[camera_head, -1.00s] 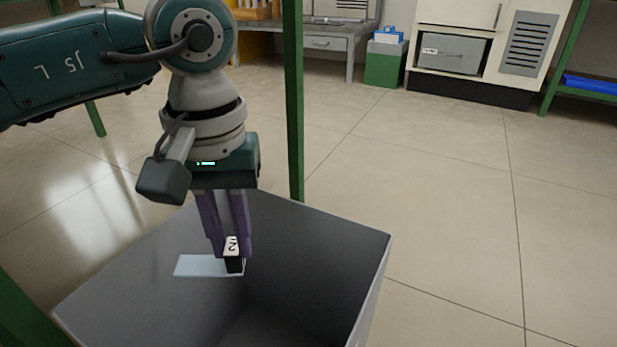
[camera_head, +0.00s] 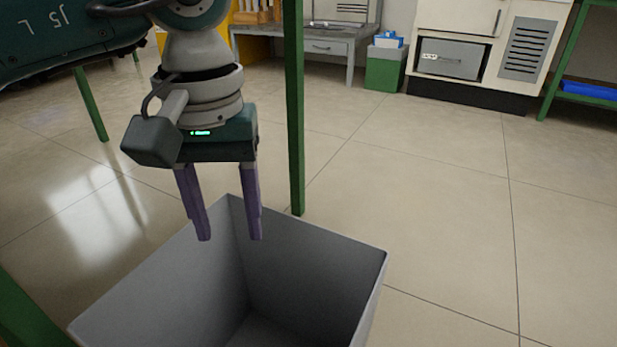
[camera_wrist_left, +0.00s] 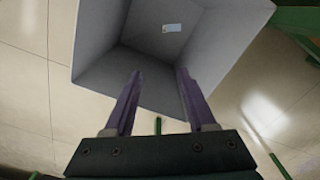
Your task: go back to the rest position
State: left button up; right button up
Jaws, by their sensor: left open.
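My left gripper (camera_head: 230,239) is open and empty, its two purple fingers pointing down above the back left part of a grey bin (camera_head: 312,243). In the left wrist view the fingers (camera_wrist_left: 160,72) are spread apart with nothing between them, and the bin (camera_wrist_left: 110,75) lies beyond them. A small pale blue piece with a dark mark (camera_wrist_left: 172,28) shows inside the bin in that view. It is hidden in the head view. My right gripper is not in view.
A green post (camera_head: 294,110) stands just behind the bin, close to the right of my left gripper. A grey desk (camera_head: 320,46), a green box (camera_head: 385,68) and a cream cabinet (camera_head: 455,20) stand farther back. The tiled floor on the right is clear.

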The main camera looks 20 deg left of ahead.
pick_arm(q)
jog(key=shift+r+p, duration=0.55)
jog(key=shift+r, duration=1.35)
